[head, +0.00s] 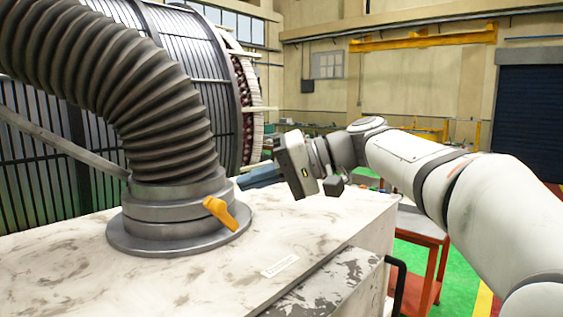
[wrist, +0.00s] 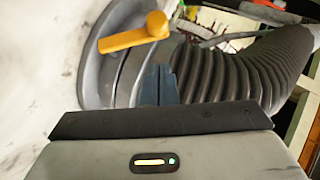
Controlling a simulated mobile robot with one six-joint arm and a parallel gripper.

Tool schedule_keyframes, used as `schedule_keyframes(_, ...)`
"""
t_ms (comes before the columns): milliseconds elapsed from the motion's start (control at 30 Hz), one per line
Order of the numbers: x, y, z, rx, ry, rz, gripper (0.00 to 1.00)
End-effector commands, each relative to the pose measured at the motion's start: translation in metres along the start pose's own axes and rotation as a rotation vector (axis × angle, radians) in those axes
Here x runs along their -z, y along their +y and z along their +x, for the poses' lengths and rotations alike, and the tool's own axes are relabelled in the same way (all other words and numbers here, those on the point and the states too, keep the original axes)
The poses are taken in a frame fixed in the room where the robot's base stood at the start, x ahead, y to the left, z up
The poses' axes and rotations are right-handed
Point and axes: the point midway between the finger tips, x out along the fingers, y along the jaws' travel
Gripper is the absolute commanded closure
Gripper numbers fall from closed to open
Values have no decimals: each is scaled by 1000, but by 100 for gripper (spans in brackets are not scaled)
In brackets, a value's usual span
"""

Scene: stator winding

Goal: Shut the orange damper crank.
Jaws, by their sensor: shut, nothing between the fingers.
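The orange damper crank (head: 220,213) sticks out from the side of the grey round collar (head: 172,215) at the foot of the ribbed hose, on the white cabinet top. In the head view it slants down to the right. In the wrist view the crank (wrist: 135,36) lies above and slightly left of my fingertips, with its round hub at the right end. My gripper (head: 243,182) is shut and empty, its blue fingers pointing left toward the collar, above and right of the crank. In the wrist view the gripper (wrist: 158,72) appears in front of the collar and hose; contact cannot be told.
The thick ribbed hose (head: 165,105) arches up and left from the collar. The cabinet top (head: 60,275) is clear to the front and right, with a small label (head: 280,266). A large stator (head: 205,50) stands behind, and a red cart (head: 425,250) stands at the right.

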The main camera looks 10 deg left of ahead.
Motion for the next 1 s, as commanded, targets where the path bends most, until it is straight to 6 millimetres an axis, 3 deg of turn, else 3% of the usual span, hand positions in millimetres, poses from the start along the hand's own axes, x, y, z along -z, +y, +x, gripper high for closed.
schedule_keyframes(300, -22, -1, 20, 0, 1, 0, 100)
schedule_keyframes(1000, -24, 3, 18, -39, 14, -34, 100)
